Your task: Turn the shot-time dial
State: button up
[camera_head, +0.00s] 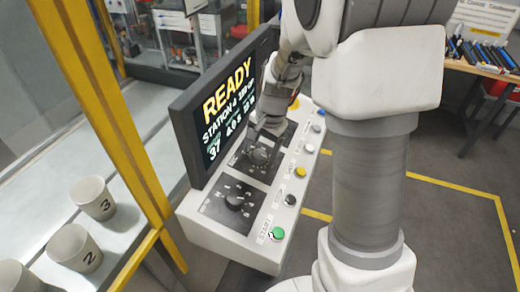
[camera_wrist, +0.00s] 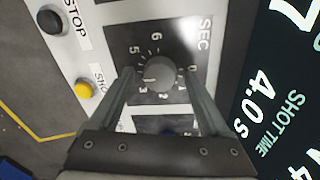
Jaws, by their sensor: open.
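The shot-time dial is a dark grey round knob (camera_wrist: 161,74) on a black plate marked SEC, with numbers around it. It also shows in the head view (camera_head: 259,155), partly behind my gripper. The screen (camera_head: 222,105) reads READY, and in the wrist view (camera_wrist: 275,105) it shows SHOT TIME 4.0 s. My gripper (camera_wrist: 160,78) is open, with one finger on each side of the knob. I cannot tell whether either finger touches it. In the head view my gripper (camera_head: 268,130) reaches down to the panel from above.
A second dial (camera_head: 233,201) sits nearer on the panel. A green START button (camera_head: 278,233), a black STOP button (camera_head: 290,199) and a yellow button (camera_head: 301,172) line the right edge. Numbered cups (camera_head: 93,198) stand on the left behind a yellow frame (camera_head: 118,115).

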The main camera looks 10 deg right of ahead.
jog(key=shift+c, duration=0.2)
grip_shut()
dwell(0.3)
jog(key=n+b, duration=0.4)
jog(key=shift+f, duration=0.15)
jog(key=n+b, duration=0.5)
jog(key=n, duration=0.1)
jog(key=shift+n+t, duration=0.3)
jog(key=shift+n, duration=0.1)
jog(key=n+b, duration=0.4)
jog(key=n, duration=0.2)
jog(key=shift+s+y, duration=0.1)
jog(key=shift+y, duration=0.3)
jog(key=n+b, duration=0.2)
jog(key=n, duration=0.3)
jog(key=shift+b, duration=0.4)
jog(key=shift+r+n, duration=0.2)
jog(key=shift+n, duration=0.1)
